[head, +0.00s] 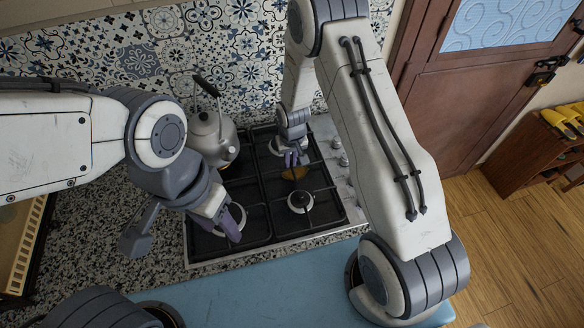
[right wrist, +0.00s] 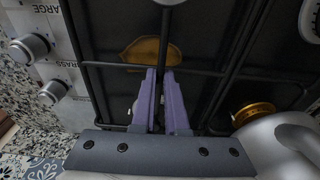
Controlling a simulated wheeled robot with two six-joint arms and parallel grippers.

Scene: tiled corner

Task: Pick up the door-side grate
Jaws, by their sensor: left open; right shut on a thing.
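The door-side grate (head: 332,190) is a black bar frame on the right half of the black hob, nearest the knobs. Its bars also cross the right wrist view (right wrist: 110,67). My right gripper (head: 292,160) points down at the far part of this grate. In the right wrist view its purple fingers (right wrist: 165,78) are shut on a bar of the grate, which looks level over the hob; I cannot tell any lift. My left gripper (head: 224,222) is open over the near left part of the hob, above the other grate (head: 248,185).
A grey kettle (head: 212,133) stands at the back left of the hob and shows close by in the right wrist view (right wrist: 282,142). Knobs (head: 340,150) line the hob's right side. A tiled wall (head: 140,60) stands behind; a blue front (head: 260,290) lies nearer.

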